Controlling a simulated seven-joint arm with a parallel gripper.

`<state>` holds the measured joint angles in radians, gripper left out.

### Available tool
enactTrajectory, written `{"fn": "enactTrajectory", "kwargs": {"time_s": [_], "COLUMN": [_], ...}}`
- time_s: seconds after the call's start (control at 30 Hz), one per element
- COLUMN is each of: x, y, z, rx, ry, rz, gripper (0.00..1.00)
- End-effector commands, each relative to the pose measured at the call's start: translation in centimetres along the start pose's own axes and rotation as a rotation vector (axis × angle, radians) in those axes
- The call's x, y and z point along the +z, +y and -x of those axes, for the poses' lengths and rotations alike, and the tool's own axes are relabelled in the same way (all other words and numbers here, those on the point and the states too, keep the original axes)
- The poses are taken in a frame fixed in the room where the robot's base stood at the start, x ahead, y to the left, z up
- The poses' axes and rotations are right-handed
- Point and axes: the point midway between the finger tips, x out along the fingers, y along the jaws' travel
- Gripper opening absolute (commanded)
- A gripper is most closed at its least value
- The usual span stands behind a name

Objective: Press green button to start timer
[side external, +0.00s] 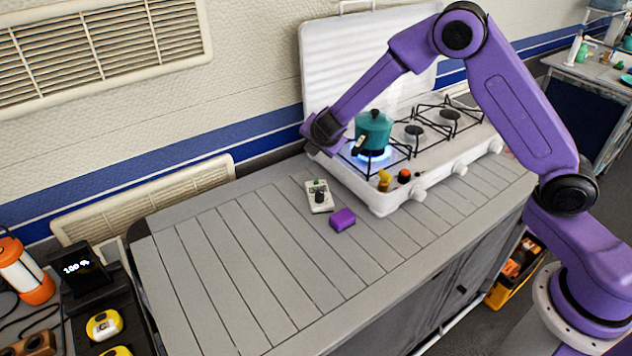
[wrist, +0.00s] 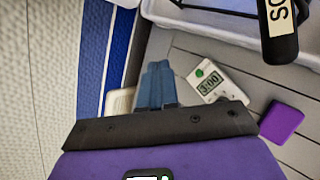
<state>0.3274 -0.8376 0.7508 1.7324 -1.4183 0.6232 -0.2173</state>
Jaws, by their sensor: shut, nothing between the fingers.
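A white timer (side external: 319,195) lies on the grey slatted counter in front of the stove's left corner. In the wrist view the timer (wrist: 216,84) shows 3:00 on its display, with a round green button (wrist: 199,73) at its upper left corner. My gripper (wrist: 157,68) has blue-grey fingers shut together and empty. In the wrist view the fingers appear left of the timer and apart from it. In the side view my wrist is above and behind the timer, near the stove's left end, and the fingers cannot be made out.
A purple block (side external: 342,219) lies just right of the timer. The white stove (side external: 382,200) has a teal pot (side external: 373,133) over a lit blue flame, close to my wrist. A black labelled handle (wrist: 278,32) shows at the wrist view's top right. The left counter is clear.

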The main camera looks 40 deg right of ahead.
Motion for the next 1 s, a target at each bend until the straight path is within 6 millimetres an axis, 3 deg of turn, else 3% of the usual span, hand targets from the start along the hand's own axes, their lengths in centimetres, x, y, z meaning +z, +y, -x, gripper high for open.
{"fn": "enactTrajectory", "kwargs": {"time_s": [0.7,1.0], "x": [-3.8,-4.4], "y": [-3.9,-4.4], "z": [-5.2,-6.0], "rx": [-0.002,0.0], "ry": [0.0,0.0], "rz": [0.001,-0.001], "gripper": [0.0,0.0]}}
